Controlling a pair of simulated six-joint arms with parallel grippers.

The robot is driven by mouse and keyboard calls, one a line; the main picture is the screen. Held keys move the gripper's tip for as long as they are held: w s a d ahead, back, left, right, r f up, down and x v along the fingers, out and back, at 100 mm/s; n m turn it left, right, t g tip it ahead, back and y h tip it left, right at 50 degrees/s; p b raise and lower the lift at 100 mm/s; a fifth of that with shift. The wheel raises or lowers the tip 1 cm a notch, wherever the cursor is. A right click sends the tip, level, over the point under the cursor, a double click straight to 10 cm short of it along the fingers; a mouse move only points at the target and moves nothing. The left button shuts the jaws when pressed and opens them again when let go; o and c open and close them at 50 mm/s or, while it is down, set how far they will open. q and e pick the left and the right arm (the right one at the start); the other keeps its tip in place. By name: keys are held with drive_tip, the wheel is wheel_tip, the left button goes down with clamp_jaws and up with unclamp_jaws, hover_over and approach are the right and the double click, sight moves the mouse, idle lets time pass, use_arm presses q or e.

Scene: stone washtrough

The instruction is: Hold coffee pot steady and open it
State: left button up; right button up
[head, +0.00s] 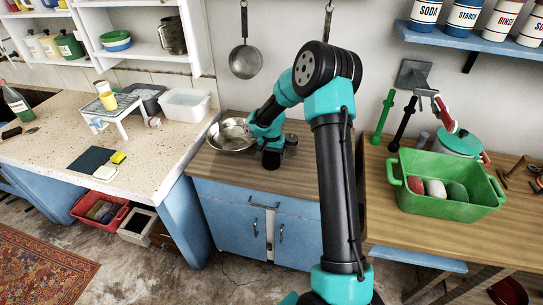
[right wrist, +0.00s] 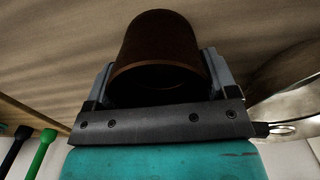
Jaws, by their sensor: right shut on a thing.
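My right gripper (head: 270,158) is low over the wooden counter beside the metal bowl, largely hidden in the head view by its own wrist. In the right wrist view my right gripper (right wrist: 158,85) is shut on a dark brown cylinder (right wrist: 160,45), which I take to be the coffee pot. One finger is on each side of it. No spout, handle or lid shows clearly, so I cannot tell whether it is open. My left gripper is not in view.
A shiny metal bowl (head: 231,134) stands close left of my right gripper. To the right are a green basin (head: 447,208) with several rounded items and a teal-lidded pot (head: 460,143). A pan (head: 246,60) hangs above. The front strip of the wooden counter is clear.

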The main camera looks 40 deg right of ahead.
drive_tip(key=shift+f, duration=0.3)
drive_tip(key=o, duration=0.9)
wheel_tip(320, 180, up, 12)
drive_tip(key=shift+r, duration=0.15)
drive_tip(key=shift+a, duration=0.1)
idle(0.6)
